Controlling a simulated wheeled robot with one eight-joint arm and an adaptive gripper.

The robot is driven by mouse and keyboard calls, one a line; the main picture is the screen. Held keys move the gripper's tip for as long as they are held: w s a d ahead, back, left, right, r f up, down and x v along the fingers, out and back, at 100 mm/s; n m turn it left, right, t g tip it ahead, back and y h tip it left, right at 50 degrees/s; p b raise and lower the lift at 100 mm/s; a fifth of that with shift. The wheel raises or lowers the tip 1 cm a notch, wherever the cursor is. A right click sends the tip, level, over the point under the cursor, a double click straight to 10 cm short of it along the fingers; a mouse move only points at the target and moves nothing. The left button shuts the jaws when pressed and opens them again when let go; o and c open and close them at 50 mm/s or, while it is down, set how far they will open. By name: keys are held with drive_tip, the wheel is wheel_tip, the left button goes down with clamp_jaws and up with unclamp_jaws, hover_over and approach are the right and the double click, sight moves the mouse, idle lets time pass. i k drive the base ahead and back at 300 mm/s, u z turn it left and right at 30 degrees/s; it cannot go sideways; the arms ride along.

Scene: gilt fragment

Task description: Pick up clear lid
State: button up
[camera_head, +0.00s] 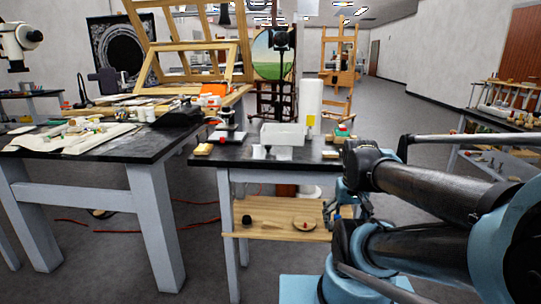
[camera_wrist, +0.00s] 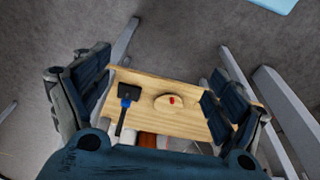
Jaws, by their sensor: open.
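A round, see-through disc with a small red knob, which looks like the clear lid (camera_wrist: 168,103), lies on the wooden lower shelf. In the head view the lid (camera_head: 304,226) is near the shelf's right part. My gripper (camera_wrist: 157,82) is open and empty, its two dark blue finger pads wide apart. In the wrist view the lid shows between the fingers, nearer the right one, with a gap around it. In the head view my gripper (camera_head: 345,208) is at the right end of the shelf, partly hidden by my arm.
A black-headed tool with a blue collar (camera_wrist: 125,104) lies left of the lid. The wooden shelf (camera_head: 270,232) sits below a black tabletop (camera_head: 235,160) with boxes and small items, which limits room above. Grey table legs (camera_wrist: 285,110) stand beside the shelf.

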sight(268, 152)
drive_tip(key=z, duration=1.1)
drive_tip(key=k, duration=1.8)
drive_tip(key=u, duration=1.05)
drive_tip(key=i, duration=1)
